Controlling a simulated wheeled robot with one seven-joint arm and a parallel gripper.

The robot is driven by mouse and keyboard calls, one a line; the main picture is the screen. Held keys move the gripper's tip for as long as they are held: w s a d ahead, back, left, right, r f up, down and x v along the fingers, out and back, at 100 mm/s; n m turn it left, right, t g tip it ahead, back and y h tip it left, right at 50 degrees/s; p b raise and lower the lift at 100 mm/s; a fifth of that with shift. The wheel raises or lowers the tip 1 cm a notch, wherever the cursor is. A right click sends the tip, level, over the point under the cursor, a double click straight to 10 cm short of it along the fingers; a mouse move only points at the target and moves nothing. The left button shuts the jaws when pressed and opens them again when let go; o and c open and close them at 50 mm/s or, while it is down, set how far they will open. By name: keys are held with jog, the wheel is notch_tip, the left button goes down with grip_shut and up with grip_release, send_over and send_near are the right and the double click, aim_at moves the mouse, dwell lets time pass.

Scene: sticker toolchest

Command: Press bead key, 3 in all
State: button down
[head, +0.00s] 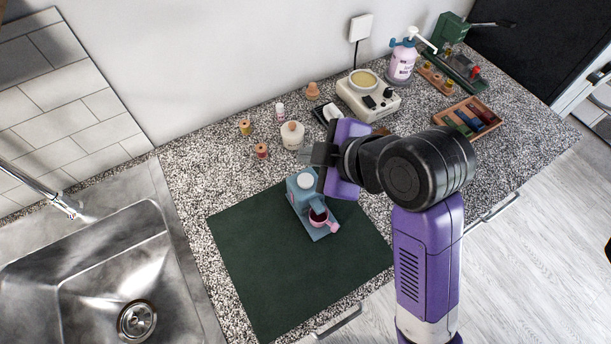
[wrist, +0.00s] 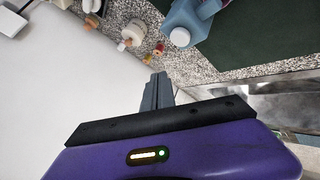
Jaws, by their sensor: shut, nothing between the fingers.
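A blue-grey dispenser (head: 298,193) stands upright on the dark green mat (head: 262,278), with a round white cap or key (head: 306,181) on top. No part is labelled as the bead key, so I cannot tell for sure that this is it. A pink cup (head: 322,220) with dark contents sits on the dispenser's base plate under its spout. My gripper (head: 319,154) is shut and empty, up and to the right of the white cap. In the wrist view the closed fingers (wrist: 157,90) appear apart from the dispenser (wrist: 189,17) and its white cap (wrist: 180,37).
Small jars and spools, including a white jar (head: 292,136) and a red spool (head: 262,151), stand behind the mat. A cream warmer (head: 367,97), a pump bottle (head: 402,65) and a wooden tray (head: 484,127) are farther right. A steel sink (head: 90,265) lies left. The mat's front is clear.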

dwell(0.4)
jog(key=s+d+f+m+t+h, duration=0.1)
jog(key=s+d+f+m+t, duration=0.1)
jog(key=s+d+f+m, duration=0.1)
jog(key=s+d+f+m+t+h+b, duration=0.1)
jog(key=s+d+f+m, duration=0.3)
jog(key=f+m, duration=0.1)
jog(key=s+d+f+m+t+b, duration=0.1)
jog(key=s+d+f+m+t, duration=0.1)
jog(key=s+d+f+m, duration=0.1)
jog(key=shift+s+d+f+m+t+h, duration=0.3)
jog(key=shift+d+f+m+h, duration=0.15)
jog(key=shift+f+m, duration=0.3)
jog(key=s+d+r+m+t+h, duration=0.1)
jog(key=s+d+m, duration=0.1)
jog(key=s, duration=0.4)
jog(key=s+d+r+m+t+h+b, duration=0.1)
jog(key=s+d+r, duration=0.1)
jog(key=s+d, duration=0.3)
jog(key=s+d+r+m+h+b, duration=0.1)
jog(key=s+d+m, duration=0.1)
jog(key=s, duration=0.7)
jog(key=shift+d+r+m+t+h, duration=0.25)
jog(key=shift+d+m+t+h, duration=0.15)
jog(key=shift+d, duration=0.5)
jog(key=shift+s, duration=0.1)
